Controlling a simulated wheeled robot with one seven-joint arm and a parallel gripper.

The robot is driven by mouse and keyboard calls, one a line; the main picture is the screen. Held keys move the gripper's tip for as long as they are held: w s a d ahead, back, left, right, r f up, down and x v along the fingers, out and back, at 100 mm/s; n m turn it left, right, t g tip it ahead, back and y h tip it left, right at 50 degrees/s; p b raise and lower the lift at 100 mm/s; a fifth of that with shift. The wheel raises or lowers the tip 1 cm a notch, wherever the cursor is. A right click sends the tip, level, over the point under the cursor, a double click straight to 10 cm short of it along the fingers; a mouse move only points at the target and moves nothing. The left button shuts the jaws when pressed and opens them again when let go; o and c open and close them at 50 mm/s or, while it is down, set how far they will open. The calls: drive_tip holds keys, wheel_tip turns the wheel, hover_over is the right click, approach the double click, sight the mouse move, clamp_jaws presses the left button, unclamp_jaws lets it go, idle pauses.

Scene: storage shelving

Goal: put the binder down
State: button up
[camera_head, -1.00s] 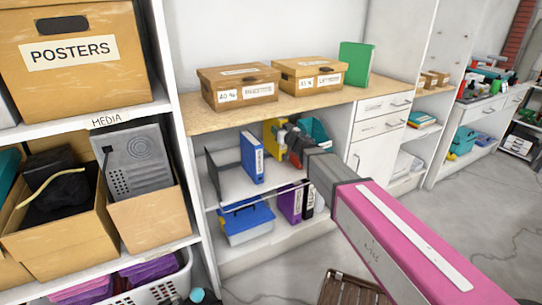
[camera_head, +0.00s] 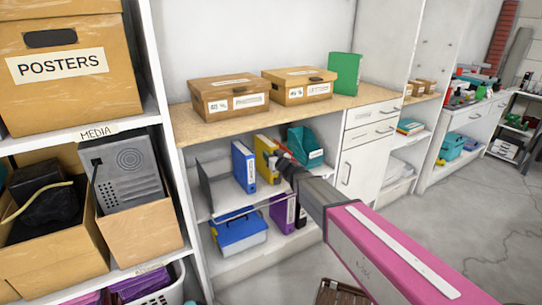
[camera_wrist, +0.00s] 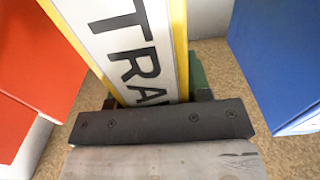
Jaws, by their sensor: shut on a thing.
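The yellow binder (camera_head: 264,157) is upright in the middle shelf bay, to the right of a blue binder (camera_head: 243,166). My gripper (camera_head: 284,163) reaches into the bay from the front right and covers part of it. In the wrist view the yellow binder (camera_wrist: 181,40) has a white label with large dark letters, and my gripper (camera_wrist: 155,102) is shut on it.
A teal holder (camera_head: 306,147) stands right of the yellow binder. The wrist view shows a red object (camera_wrist: 35,65) at left and the blue binder (camera_wrist: 280,60) at right, with gaps between. Cardboard boxes (camera_head: 228,100) stand above.

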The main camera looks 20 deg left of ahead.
drive_tip(key=shift+f, duration=0.1)
drive_tip(key=o, duration=1.2)
drive_tip(key=shift+c, duration=0.2)
